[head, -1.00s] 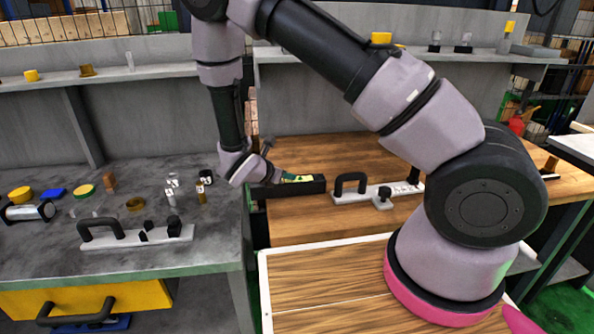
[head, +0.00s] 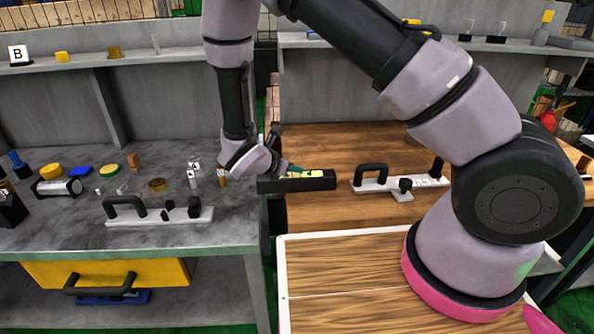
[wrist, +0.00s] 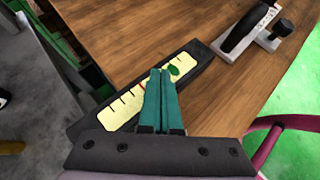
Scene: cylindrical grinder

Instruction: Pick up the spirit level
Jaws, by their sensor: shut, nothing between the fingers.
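The spirit level is a long black bar (head: 325,181) with a yellow marked strip on top, lying on the wooden bench top near its left edge. In the wrist view the bar (wrist: 203,58) runs diagonally, with tick marks and a green spot on its yellow strip (wrist: 122,108). My gripper (head: 293,168) is over the bar. In the wrist view its teal fingers (wrist: 160,73) are together and empty, covering part of the strip. I cannot tell whether the fingertips touch the bar.
A handled fixture with a pale base (head: 374,186) stands right of the bar; it also shows in the wrist view (wrist: 264,38). The grey bench (head: 80,235) at left carries another handled fixture (head: 160,216) and several small parts. A gap separates the benches.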

